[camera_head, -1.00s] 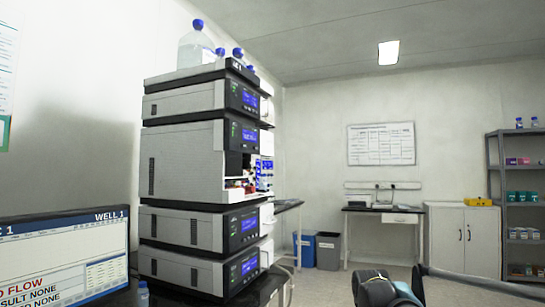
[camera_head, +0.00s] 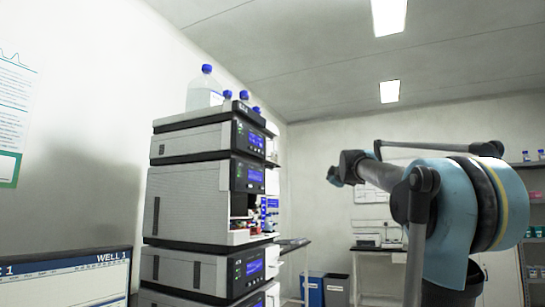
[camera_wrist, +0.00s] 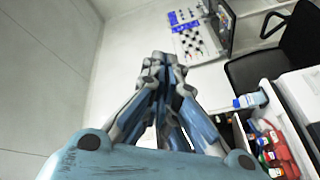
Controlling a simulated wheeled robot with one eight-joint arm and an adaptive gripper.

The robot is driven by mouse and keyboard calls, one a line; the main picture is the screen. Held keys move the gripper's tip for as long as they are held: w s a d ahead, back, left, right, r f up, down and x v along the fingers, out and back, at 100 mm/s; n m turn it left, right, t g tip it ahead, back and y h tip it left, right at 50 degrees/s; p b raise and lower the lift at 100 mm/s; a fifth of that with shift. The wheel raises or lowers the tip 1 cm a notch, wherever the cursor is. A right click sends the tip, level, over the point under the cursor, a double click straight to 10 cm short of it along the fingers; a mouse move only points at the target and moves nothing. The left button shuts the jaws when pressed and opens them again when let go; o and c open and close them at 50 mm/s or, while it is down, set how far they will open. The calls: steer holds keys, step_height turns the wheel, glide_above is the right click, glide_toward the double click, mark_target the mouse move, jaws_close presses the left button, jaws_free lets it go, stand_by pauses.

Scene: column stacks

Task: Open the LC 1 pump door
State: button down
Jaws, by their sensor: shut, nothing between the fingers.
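The instrument stack (camera_head: 190,200) stands at left of centre in the head view, built of grey modules with dark fronts and blue displays. An open bay with small coloured items shows in its middle module. I cannot tell which module is the LC 1 pump; the lowest modules (camera_head: 190,268) are partly cut off by the bottom edge. No open door is clear to see. My gripper (camera_wrist: 163,62) is shut and empty in the wrist view, with its fingers together and apart from everything. In the head view my arm is raised to the right of the stack, with a clear gap between.
Bottles with blue caps (camera_head: 205,90) stand on top of the stack. A monitor (camera_head: 65,280) is at lower left. The wrist view shows a black chair (camera_wrist: 298,45), a blue-capped bottle (camera_wrist: 251,100) and a white tray with coloured bottles (camera_wrist: 272,150). Bins (camera_head: 335,290) stand behind.

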steer(key=w+a+r+n+g+y, duration=0.1)
steer(key=w+a+r+n+y, duration=0.2)
steer(key=a+r+n+y, duration=0.65)
steer(key=n+g+y, duration=0.3)
steer(key=n+g, duration=0.4)
glide_toward(266, 152)
steer(key=shift+m+t, duration=0.25)
steer(key=shift+t, duration=0.05)
steer(key=x, duration=0.6)
steer(key=shift+s+f, duration=0.1)
steer(key=shift+f, duration=0.05)
steer(key=shift+a, duration=0.1)
